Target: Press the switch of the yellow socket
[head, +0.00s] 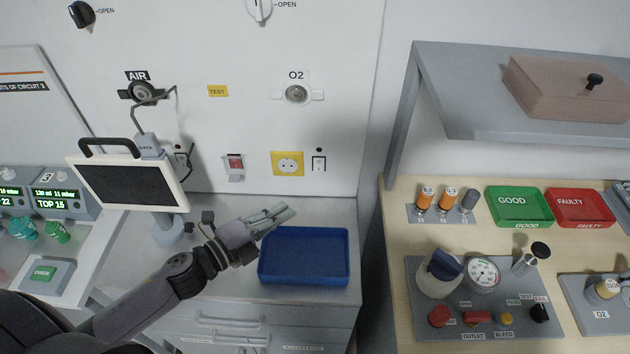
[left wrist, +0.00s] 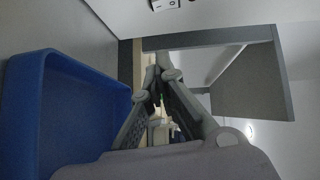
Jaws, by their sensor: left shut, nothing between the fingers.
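The yellow socket (head: 287,163) is on the white wall panel in the head view. A switch (left wrist: 165,4) also shows at the top edge of the left wrist view. My left gripper (head: 287,211) is shut and empty. In the head view it shows below the socket, at the back left of the blue tray, and appears apart from the switch. Its fingers (left wrist: 160,68) meet in the left wrist view. My right gripper is in neither view.
The blue tray (head: 304,281) stands on the grey counter under the gripper. A tablet on a stand (head: 130,182) is left of my arm. A red switch (head: 234,163) is left of the socket. A grey shelf frame (head: 405,110) and wooden workbench stand at right.

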